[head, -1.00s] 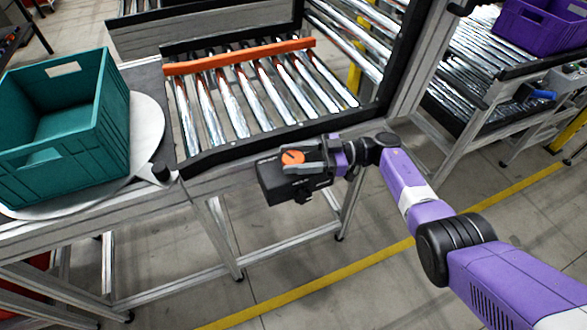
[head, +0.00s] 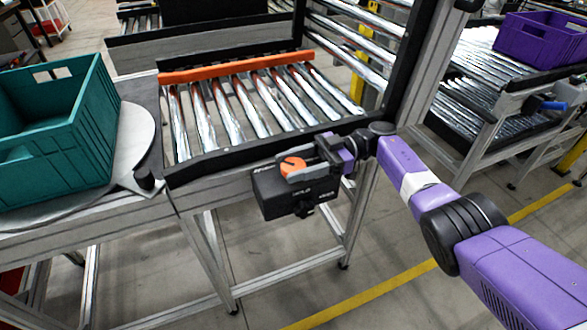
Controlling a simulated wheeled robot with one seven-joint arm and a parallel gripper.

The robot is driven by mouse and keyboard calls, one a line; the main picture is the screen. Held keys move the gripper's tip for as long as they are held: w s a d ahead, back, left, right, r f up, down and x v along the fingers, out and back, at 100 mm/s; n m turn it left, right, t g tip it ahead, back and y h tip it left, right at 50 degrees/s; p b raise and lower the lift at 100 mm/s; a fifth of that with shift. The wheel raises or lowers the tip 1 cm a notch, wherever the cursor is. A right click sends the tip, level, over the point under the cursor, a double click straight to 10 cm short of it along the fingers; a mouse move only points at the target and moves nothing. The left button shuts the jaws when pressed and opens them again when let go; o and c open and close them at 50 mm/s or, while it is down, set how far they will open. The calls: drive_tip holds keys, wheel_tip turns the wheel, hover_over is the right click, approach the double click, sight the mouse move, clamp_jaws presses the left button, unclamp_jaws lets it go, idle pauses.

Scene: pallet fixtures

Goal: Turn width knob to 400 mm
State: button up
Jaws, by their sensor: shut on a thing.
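The width knob (head: 292,164) is an orange round dial on top of a black box (head: 292,193) fixed at the front edge of the roller conveyor. My gripper (head: 297,169) reaches in from the right and is shut on the knob, with its grey fingers on either side of it. Part of the knob is hidden by the fingers. The scale marks on the box are too small to read. An orange guide rail (head: 235,67) lies across the rollers near their far end.
A teal crate (head: 52,150) sits on a round grey plate (head: 138,140) at the left. A dark upright frame (head: 400,65) stands at the conveyor's right. A purple crate (head: 540,38) rests on another roller conveyor (head: 470,85) at the far right.

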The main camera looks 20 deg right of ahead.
sight(315, 160)
drive_tip(key=shift+r, duration=0.15)
drive_tip(key=o, duration=1.4)
drive_tip(key=shift+c, duration=0.2)
drive_tip(key=shift+d+f, duration=0.2)
drive_tip(key=shift+d, duration=0.05)
drive_tip(key=d+b, duration=0.3)
drive_tip(key=d, duration=0.2)
drive_tip(key=shift+w+f+b, duration=0.1)
drive_tip(key=shift+f+b, duration=0.05)
drive_tip(key=shift+b, duration=0.25)
drive_tip(key=shift+d+r+b, duration=0.25)
drive_tip(key=shift+d+b, duration=0.6)
drive_tip(key=shift+d, duration=0.3)
